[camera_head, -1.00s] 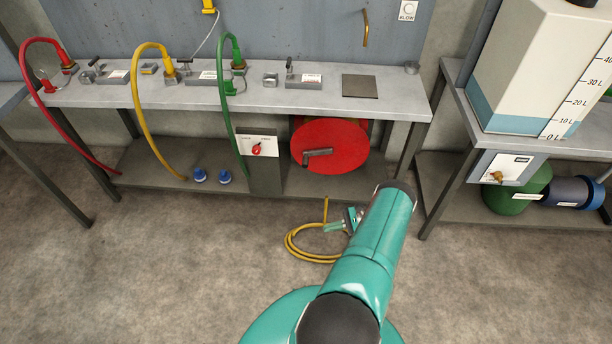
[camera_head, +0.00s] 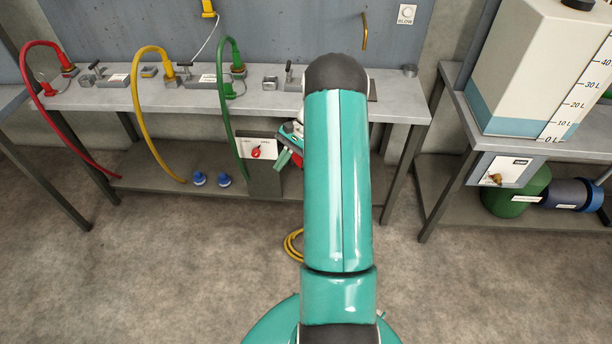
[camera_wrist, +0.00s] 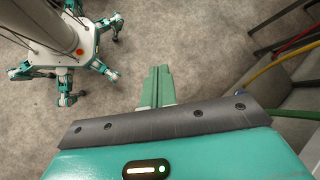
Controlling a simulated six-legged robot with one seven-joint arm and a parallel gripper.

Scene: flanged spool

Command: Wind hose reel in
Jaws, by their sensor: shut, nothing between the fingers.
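The red hose reel and its crank are hidden behind my arm in the head view now. Part of the yellow hose (camera_head: 293,246) lies coiled on the floor below the bench, left of my arm. My gripper (camera_head: 285,158) is in front of the bench's lower part, just right of the panel with the red knob (camera_head: 256,152). I cannot tell how far it is from the panel or the reel. In the wrist view the green fingers (camera_wrist: 158,86) are together and empty, with bare floor beyond them. The reel is not seen there.
The workbench (camera_head: 120,98) carries a red hose (camera_head: 30,80), a yellow hose (camera_head: 139,115) and a green hose (camera_head: 226,105). Two blue caps (camera_head: 211,179) sit on its lower shelf. A white tank (camera_head: 530,70) stands on the right table.

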